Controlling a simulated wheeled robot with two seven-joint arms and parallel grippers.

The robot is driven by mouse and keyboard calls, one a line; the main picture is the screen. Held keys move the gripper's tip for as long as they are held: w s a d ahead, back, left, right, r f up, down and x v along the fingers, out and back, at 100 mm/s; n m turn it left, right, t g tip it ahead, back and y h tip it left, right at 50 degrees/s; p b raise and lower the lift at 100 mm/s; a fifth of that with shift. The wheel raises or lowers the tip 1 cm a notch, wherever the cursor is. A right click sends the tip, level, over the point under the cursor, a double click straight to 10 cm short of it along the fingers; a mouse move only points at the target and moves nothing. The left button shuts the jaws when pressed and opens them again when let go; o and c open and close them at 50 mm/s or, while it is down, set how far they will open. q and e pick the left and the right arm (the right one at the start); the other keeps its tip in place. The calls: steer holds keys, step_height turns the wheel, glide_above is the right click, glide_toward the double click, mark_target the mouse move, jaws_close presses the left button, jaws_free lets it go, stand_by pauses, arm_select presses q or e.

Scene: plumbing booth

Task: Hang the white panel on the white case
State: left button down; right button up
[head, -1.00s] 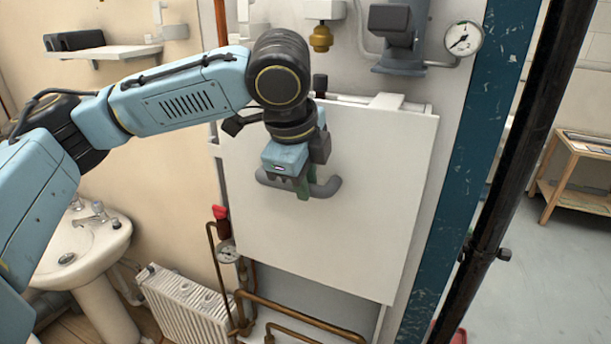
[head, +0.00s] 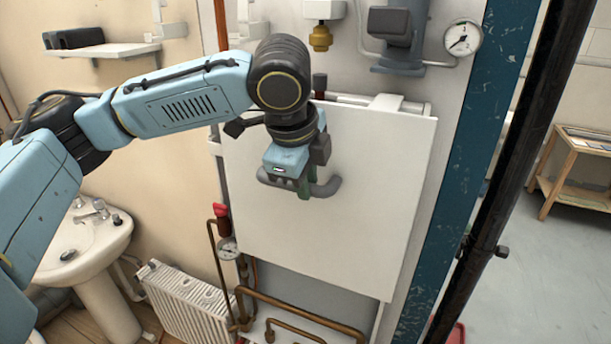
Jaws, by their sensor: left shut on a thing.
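The white panel (head: 360,215) is a flat, nearly square board with a grey handle (head: 327,186) on its front. It stands close to upright in front of the wall. My left gripper (head: 304,188) is shut on the handle. The white case is mostly hidden behind the panel; a white edge (head: 386,102) shows above the panel's top, towards the right. I cannot tell whether the panel touches the case or hangs on it. My right gripper is not in view.
A pressure gauge (head: 462,37) and a grey pump-like unit (head: 396,35) are above the panel. Copper pipes (head: 290,305) and a red-handled valve (head: 221,212) are below and left. A radiator (head: 190,302) and a sink (head: 85,240) stand lower left. A dark post (head: 510,170) rises at right.

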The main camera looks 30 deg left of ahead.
arm_select(q)
steer(key=c, duration=1.3)
jaws_free()
steer(key=shift+r, duration=0.1)
steer(key=shift+o, duration=0.5)
steer(key=shift+f, duration=0.2)
steer(key=shift+s+r, duration=0.1)
steer(key=shift+r, duration=0.05)
